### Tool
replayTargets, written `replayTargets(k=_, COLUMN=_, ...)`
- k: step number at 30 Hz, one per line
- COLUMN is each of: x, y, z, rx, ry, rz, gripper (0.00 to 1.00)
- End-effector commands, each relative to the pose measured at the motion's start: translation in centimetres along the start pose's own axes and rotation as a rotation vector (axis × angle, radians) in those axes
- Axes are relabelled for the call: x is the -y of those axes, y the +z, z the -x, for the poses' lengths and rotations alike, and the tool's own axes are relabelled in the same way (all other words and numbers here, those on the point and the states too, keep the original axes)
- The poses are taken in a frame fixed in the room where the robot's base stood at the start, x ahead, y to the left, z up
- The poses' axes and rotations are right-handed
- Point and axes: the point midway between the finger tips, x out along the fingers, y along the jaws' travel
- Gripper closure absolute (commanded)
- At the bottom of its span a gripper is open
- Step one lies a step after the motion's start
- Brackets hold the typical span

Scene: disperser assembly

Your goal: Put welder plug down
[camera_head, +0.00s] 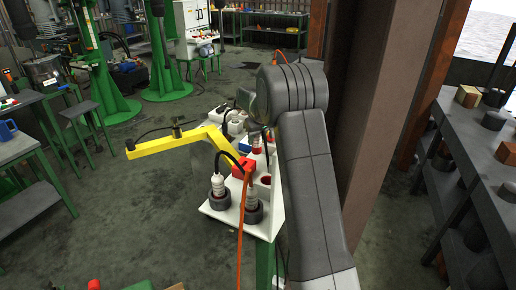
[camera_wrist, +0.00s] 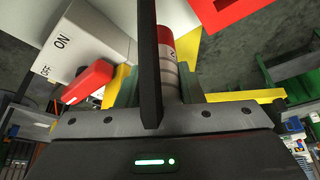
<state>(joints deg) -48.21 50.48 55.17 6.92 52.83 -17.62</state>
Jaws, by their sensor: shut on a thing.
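I take this cylinder to be the welder plug. A dark upright bar in front hides part of it, and the jaws' contact with it is partly hidden. In the head view my arm reaches to the white bench, and my gripper is hidden there.
The white bench (camera_head: 225,214) carries a yellow arm (camera_head: 185,136) and red parts. A white box (camera_wrist: 85,45) marked ON and OFF has a red lever (camera_wrist: 88,82). An orange cable (camera_head: 240,230) hangs down. A brown column and a dark workbench (camera_head: 460,130) stand to the right.

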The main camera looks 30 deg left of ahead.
Motion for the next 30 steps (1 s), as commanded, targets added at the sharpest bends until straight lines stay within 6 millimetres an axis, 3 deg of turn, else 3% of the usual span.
replayTargets(k=10, x=0.0, y=1.4, z=-3.4, rx=-0.001, ry=0.000, rz=0.000, gripper=0.95)
replayTargets(k=21, x=0.0, y=1.6, z=-4.0, rx=-0.002, ry=0.001, rz=0.000, gripper=0.95)
replayTargets(k=22, x=0.0, y=1.6, z=-3.9, rx=-0.002, ry=0.001, rz=0.000, gripper=0.60)
replayTargets(k=24, x=0.0, y=1.6, z=-3.9, rx=-0.001, ry=0.001, rz=0.000, gripper=0.47)
replayTargets(k=30, x=0.0, y=1.6, z=-3.9, rx=-0.001, ry=0.000, rz=0.000, gripper=0.44)
